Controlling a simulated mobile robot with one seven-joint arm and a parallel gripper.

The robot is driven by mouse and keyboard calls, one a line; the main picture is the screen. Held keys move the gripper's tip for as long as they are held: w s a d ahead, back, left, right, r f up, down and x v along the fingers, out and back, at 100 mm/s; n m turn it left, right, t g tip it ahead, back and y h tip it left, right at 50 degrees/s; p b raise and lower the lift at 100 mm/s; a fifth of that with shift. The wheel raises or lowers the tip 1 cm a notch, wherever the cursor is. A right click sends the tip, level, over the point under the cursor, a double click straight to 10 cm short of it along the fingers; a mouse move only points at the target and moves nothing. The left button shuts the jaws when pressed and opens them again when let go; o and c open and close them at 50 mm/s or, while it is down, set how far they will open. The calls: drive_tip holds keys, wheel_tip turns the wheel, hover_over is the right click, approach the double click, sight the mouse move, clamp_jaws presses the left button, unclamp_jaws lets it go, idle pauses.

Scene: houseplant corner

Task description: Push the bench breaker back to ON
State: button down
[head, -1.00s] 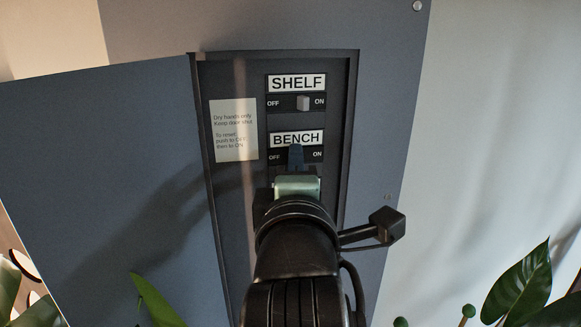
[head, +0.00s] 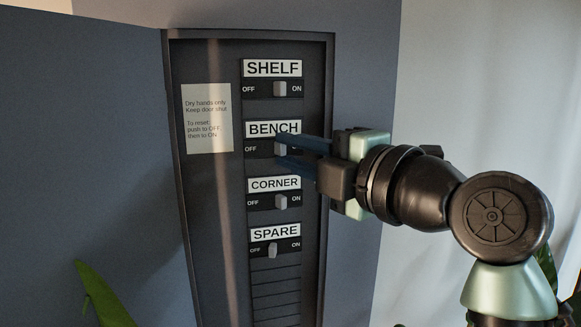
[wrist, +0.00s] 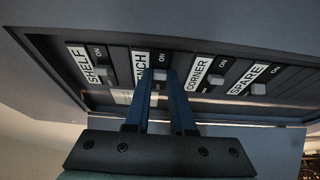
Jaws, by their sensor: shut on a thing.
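The bench breaker's pale lever (head: 280,149) is in the second row of the panel, under the BENCH label. My gripper (head: 279,151) reaches in from the right, one blue finger above the lever and one below. In the wrist view, the lever (wrist: 159,75) shows between the fingertips (wrist: 159,80), which are shut on it. The lever is right of its slot's middle, toward ON, roughly in line with the shelf and corner levers. The fingers cover the bench ON mark in the head view.
The shelf lever (head: 280,88) and corner lever (head: 281,202) sit toward ON. The spare lever (head: 272,250) sits farther left. A notice (head: 207,118) is on the panel's left.

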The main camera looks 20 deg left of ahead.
drive_tip(key=shift+r+g, duration=0.15)
drive_tip(key=shift+g, duration=0.15)
drive_tip(key=c, duration=0.8)
unclamp_jaws()
drive_tip(key=shift+w, duration=0.1)
drive_tip(key=shift+o, duration=0.2)
drive_tip(key=b+v, duration=0.4)
drive_tip(key=v, duration=0.9)
drive_tip(key=shift+f, duration=0.3)
drive_tip(key=shift+w, duration=0.1)
